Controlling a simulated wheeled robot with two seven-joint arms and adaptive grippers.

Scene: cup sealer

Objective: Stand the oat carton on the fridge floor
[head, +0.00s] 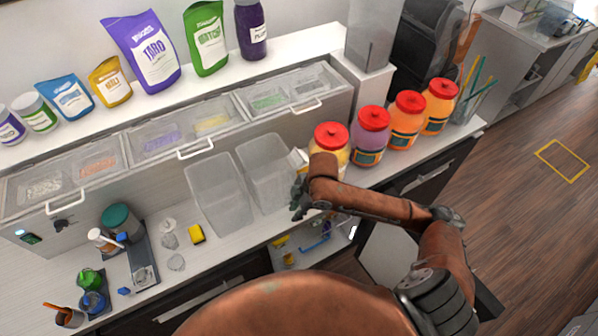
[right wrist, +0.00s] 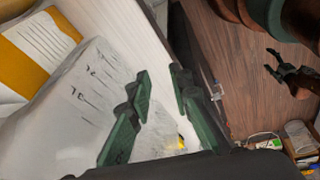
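A white carton with an ochre band, likely the oat carton, stands on the counter; in the head view only a sliver (head: 299,158) shows beside my right wrist, and it shows at upper left in the right wrist view (right wrist: 40,45). My right gripper (head: 299,205) is over the counter's front edge. In the right wrist view its green fingers (right wrist: 160,78) are apart with nothing between them. The fridge (head: 290,256) is open under the counter, its floor mostly hidden. My left gripper appears only in the right wrist view (right wrist: 270,62), small, over the wooden floor, fingers apart.
Two clear bins (head: 219,193) (head: 266,172) stand left of the right gripper. Several red-lidded jars (head: 372,135) line the counter to the right. Small yellow and blue things (head: 318,243) are inside the fridge. The wooden floor (head: 520,200) at right is clear.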

